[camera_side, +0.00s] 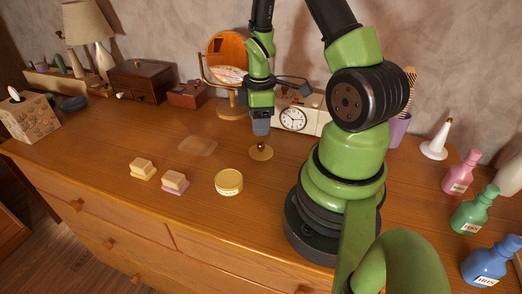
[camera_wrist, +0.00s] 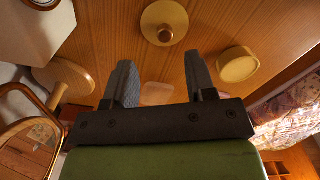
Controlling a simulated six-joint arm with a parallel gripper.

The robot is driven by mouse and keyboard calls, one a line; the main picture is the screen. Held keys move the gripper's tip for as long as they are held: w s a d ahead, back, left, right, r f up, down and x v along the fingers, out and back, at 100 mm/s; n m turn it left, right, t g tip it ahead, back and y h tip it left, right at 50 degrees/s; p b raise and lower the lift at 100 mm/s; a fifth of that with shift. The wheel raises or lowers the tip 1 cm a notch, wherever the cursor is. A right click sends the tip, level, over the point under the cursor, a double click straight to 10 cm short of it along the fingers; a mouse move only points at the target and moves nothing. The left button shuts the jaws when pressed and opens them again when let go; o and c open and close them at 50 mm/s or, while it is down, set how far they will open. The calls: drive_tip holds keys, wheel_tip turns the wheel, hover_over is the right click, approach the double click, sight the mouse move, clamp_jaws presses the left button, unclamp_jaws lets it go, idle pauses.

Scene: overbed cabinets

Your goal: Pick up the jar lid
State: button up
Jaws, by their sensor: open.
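The jar lid (camera_side: 261,151) is a flat gold disc with a round knob on top, lying on the wooden dresser top. It also shows in the wrist view (camera_wrist: 155,14), at the top middle. My gripper (camera_side: 260,130) points down, above the lid and near its knob in the side view. In the wrist view my gripper (camera_wrist: 162,80) has its two dark fingers apart with nothing held between them. The lid appears beyond the fingertips there. A round yellow tin (camera_side: 228,185) sits to the front left of the lid, and also shows in the wrist view (camera_wrist: 238,65).
A white clock (camera_side: 293,119) stands close behind my gripper, and a round mirror (camera_side: 228,55) behind left. Two soap-like blocks (camera_side: 143,167) (camera_side: 175,181) lie front left. A pale flat patch (camera_side: 197,146) lies left of the lid. Coloured bottles (camera_side: 475,213) stand at right.

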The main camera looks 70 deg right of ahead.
sight(261, 143)
drive_tip(key=shift+s+a+f, duration=0.1)
drive_tip(key=shift+a+f, duration=0.05)
drive_tip(key=shift+f, duration=1.4)
drive_tip(key=shift+s+a+f, duration=0.1)
drive_tip(key=shift+f, duration=1.45)
clamp_jaws()
